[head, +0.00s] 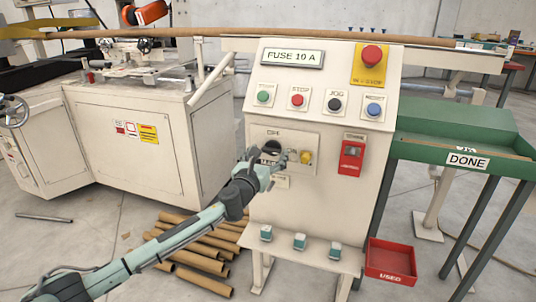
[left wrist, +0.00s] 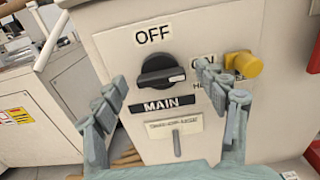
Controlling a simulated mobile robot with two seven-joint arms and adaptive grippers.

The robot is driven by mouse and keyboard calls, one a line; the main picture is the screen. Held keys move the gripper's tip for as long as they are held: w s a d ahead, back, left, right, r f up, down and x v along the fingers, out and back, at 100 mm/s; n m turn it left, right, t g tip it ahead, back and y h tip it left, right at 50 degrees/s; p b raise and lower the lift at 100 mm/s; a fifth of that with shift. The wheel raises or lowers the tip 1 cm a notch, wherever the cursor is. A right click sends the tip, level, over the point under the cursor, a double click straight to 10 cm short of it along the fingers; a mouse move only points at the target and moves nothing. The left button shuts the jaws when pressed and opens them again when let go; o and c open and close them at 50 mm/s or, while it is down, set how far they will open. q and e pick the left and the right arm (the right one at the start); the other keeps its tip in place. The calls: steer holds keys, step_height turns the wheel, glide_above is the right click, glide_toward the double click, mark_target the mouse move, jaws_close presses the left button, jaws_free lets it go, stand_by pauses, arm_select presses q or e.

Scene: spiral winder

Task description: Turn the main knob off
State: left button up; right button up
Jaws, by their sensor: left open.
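The main knob (left wrist: 162,72) is a black rotary switch on the cream panel, above a black MAIN label (left wrist: 168,105). Its bar lies nearly level, with a pale mark at its right end towards the ON label (left wrist: 205,60). The OFF label (left wrist: 153,35) is above it. In the head view the knob (head: 272,146) is partly hidden by my left gripper (head: 264,164). In the left wrist view my left gripper (left wrist: 163,82) is open, one finger on each side of the knob; the knob looks free of both fingers. My right gripper is not in view.
A yellow knob (left wrist: 243,65) sits close right of the right finger. A red box (head: 351,158) is further right on the panel. Buttons and a red emergency stop (head: 372,55) are above. Teal-topped blocks (head: 300,241) stand on the ledge below.

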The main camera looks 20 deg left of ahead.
arm_select(q)
steer(key=c, duration=1.1)
steer(key=shift+c, duration=0.2)
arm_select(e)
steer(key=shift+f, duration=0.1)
